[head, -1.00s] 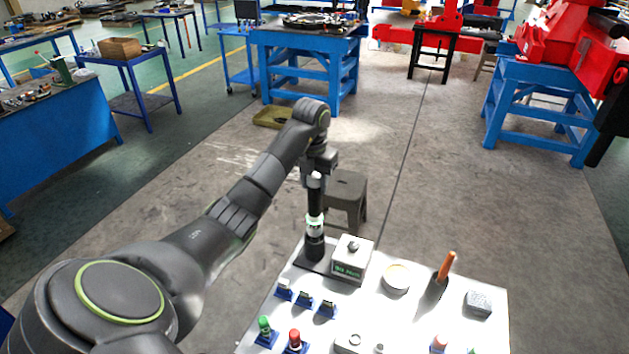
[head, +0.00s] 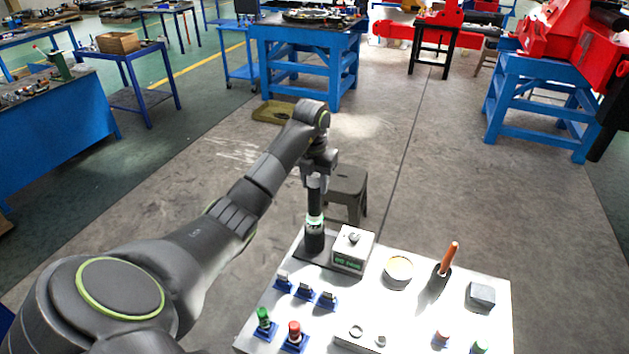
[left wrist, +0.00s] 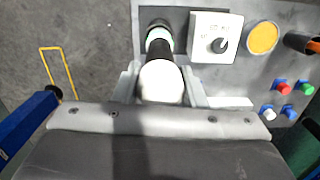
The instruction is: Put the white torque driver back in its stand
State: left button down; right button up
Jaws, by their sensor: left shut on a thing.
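The torque driver (head: 314,196) is upright, with a white top and a dark body. Its lower end meets the black stand (head: 314,239) at the table's back left corner. A pale greenish ring shows at the join, so I cannot tell how deep the driver sits. My left gripper (head: 315,179) is shut on the driver near its top. In the left wrist view the white cap (left wrist: 160,83) lies between the two fingers of the gripper (left wrist: 160,92), with the dark body and pale ring beyond it. My right gripper is not in view.
A white box (head: 352,247) with a dial and green display stands close right of the stand. Farther right on the white table (head: 400,312) are a round dish (head: 398,271), an orange-handled tool (head: 446,263) and a grey block (head: 481,294). Switches and buttons line the front.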

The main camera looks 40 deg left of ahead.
aim_at(314, 175)
pick_arm(q)
jog(key=shift+f+b, duration=0.45)
jog(key=shift+f, duration=0.15)
jog(key=c, duration=0.8)
grip_release()
jog(key=shift+s+f, duration=0.1)
jog(key=shift+f, duration=0.05)
jog(key=shift+s+r+p, duration=0.15)
jog(key=shift+r+p, duration=1.6)
jog(key=shift+r, duration=0.85)
jog(key=shift+r, duration=0.1)
